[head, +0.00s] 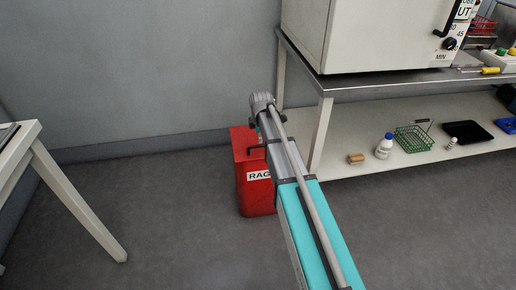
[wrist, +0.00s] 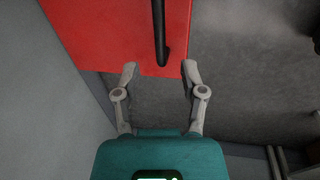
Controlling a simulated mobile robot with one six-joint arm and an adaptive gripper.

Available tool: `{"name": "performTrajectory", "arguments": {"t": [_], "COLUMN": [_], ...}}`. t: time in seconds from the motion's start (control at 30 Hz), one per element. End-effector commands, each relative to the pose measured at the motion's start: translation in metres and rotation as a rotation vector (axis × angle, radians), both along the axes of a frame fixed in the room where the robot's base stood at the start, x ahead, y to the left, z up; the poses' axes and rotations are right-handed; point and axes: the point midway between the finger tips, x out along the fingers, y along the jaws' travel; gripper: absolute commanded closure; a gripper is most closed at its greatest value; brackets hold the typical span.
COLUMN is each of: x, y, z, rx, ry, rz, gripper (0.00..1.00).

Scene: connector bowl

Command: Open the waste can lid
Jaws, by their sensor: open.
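The red waste can (head: 257,196) stands on the floor by the back wall, with a white label reading "RAG" in part on its front. A dark handle (head: 258,149) shows at its top, partly hidden by my arm in the head view. In the wrist view the red lid (wrist: 110,35) fills the upper left, with the black bar handle (wrist: 160,35) running down it. My gripper (wrist: 158,68) is open and empty. Its fingertips lie at either side of the handle's near end in the picture; I cannot tell whether they touch the lid. The lid looks shut.
A metal bench (head: 390,82) bears a white oven (head: 365,35) at the right, with its leg close to the can. Its lower shelf (head: 335,163) holds a bottle (head: 384,147) and green basket (head: 413,138). A white table (head: 75,195) stands left. The floor between is clear.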

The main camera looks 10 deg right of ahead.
Motion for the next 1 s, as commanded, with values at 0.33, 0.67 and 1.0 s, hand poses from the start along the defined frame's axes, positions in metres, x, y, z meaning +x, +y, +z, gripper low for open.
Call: {"name": "performTrajectory", "arguments": {"t": [0.33,0.67,1.0], "x": [0.006,0.010,0.011], "y": [0.000,0.001,0.001], "z": [-0.031,-0.052,-0.057], "rx": [0.000,0.000,0.000], "ry": [0.000,0.000,0.000], "rz": [0.000,0.001,0.001], "gripper": [0.46,0.46,0.46]}}
